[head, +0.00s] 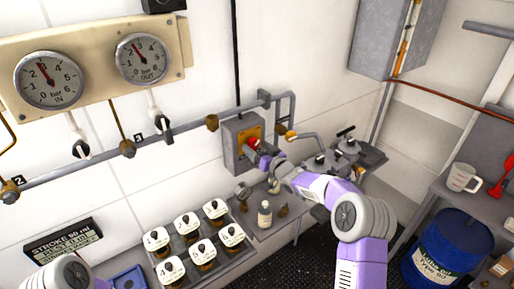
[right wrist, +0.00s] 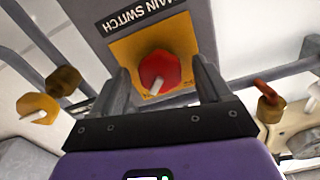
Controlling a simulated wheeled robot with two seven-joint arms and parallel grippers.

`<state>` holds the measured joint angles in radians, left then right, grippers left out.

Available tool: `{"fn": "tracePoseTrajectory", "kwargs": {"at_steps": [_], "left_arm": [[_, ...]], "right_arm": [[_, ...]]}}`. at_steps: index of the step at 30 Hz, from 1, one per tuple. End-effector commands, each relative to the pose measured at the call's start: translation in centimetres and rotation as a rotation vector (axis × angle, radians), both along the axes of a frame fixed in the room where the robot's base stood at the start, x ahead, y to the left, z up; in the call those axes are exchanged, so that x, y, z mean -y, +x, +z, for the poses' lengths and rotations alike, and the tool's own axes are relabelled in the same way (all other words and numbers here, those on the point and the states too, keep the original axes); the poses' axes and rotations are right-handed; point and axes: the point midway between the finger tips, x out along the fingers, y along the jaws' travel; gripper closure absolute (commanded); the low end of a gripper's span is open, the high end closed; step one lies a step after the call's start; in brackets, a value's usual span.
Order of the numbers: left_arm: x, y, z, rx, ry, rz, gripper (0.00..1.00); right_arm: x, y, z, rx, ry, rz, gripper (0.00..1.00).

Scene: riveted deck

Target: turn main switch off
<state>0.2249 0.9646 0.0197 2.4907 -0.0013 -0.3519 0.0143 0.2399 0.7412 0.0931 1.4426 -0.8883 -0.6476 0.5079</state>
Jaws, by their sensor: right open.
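The main switch is a grey box (head: 232,133) on the wall pipework, with a yellow plate and a red round knob (head: 254,144). In the right wrist view the red knob (right wrist: 160,66) has a white pointer bar slanting down and left. The label MAIN SWITCH (right wrist: 142,14) reads upside down there. My right gripper (head: 262,153) is at the front of the box. Its open fingers (right wrist: 161,75) stand left and right of the knob, with visible gaps on both sides. My left gripper is out of view; only part of my left arm shows at the bottom left.
A grey pipe (head: 85,165) with valves runs along the wall beside the box. An orange-yellow valve knob (right wrist: 38,107) and a brass fitting (right wrist: 270,103) flank the gripper. Below stand a small white bottle (head: 265,215) and a rack of several labelled jars (head: 188,228).

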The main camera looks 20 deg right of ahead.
Motion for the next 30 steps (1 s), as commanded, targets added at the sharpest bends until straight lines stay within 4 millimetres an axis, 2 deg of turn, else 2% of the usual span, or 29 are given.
{"fn": "tracePoseTrajectory", "kwargs": {"at_steps": [8,11,18,20,30], "left_arm": [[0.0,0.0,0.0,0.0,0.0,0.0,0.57],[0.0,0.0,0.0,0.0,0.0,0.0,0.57],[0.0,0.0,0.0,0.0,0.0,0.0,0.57],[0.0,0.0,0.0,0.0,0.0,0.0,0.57],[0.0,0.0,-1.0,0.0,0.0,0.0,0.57]], "right_arm": [[-0.1,0.2,-0.1,-0.001,0.0,0.0,0.22],[-0.1,0.1,-0.1,-0.001,0.0,0.0,0.35],[-0.1,0.1,-0.1,-0.001,0.0,0.0,0.71],[-0.1,0.1,-0.1,-0.001,0.0,0.0,0.78],[0.0,0.1,-0.2,0.021,-0.056,0.0,0.78]]}}
